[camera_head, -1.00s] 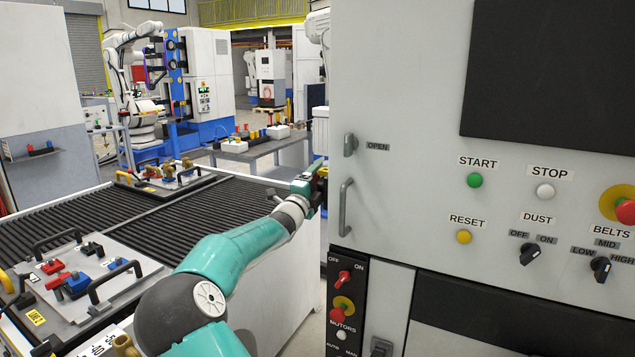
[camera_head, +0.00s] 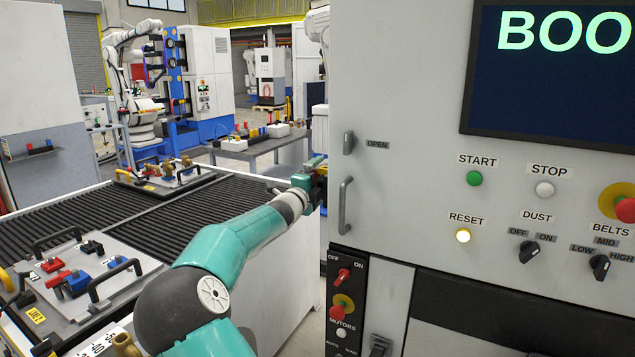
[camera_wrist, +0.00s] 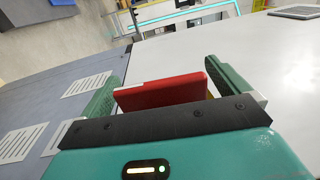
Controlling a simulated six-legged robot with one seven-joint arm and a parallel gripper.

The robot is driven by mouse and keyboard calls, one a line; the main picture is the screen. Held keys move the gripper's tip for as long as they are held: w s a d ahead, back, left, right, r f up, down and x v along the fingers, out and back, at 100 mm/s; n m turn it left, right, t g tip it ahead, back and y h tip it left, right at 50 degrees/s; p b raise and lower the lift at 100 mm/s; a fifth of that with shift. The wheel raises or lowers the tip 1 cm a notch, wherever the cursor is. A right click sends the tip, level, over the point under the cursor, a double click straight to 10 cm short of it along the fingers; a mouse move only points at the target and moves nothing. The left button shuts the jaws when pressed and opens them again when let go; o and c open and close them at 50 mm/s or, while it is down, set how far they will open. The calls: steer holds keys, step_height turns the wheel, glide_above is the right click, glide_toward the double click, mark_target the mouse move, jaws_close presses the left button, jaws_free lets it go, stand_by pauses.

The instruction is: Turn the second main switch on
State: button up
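In the wrist view a red block-like handle (camera_wrist: 160,93), probably the main switch, lies between the two green fingers of my gripper (camera_wrist: 168,85). The fingers stand wide apart, one near each end of the handle. I cannot tell whether they touch it. A bit of yellow shows beside its right end. In the head view my gripper (camera_head: 319,182) is at the left edge of the grey machine cabinet (camera_head: 400,210), and its tip is partly hidden there. The switch's markings are not visible. The cabinet's screen (camera_head: 560,75) is lit and reads "BOO".
A door handle (camera_head: 346,205) sticks out near my gripper. A ribbed table (camera_head: 150,225) with a fixture plate (camera_head: 85,290) stands at left.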

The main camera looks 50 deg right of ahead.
mark_target(319, 185)
steer(key=v, duration=1.3)
steer(key=shift+a, duration=0.4)
steer(key=shift+s, duration=0.1)
steer(key=shift+f, duration=0.2)
steer(key=c, duration=0.6)
steer(key=shift+s+a+f, duration=0.2)
steer(key=shift+a, duration=0.05)
steer(key=c, duration=0.4)
steer(key=a, duration=0.1)
steer(key=s+a+r, duration=0.1)
steer(key=a, duration=0.1)
steer(key=a+r, duration=0.1)
steer(key=shift+s+a, duration=0.3)
steer(key=shift+a, duration=0.05)
jaws_close()
steer(key=x, duration=1.3)
steer(key=shift+w+d+r, duration=0.15)
steer(key=shift+d+r, duration=0.05)
steer(key=shift+d, duration=0.05)
steer(key=shift+d, duration=0.1)
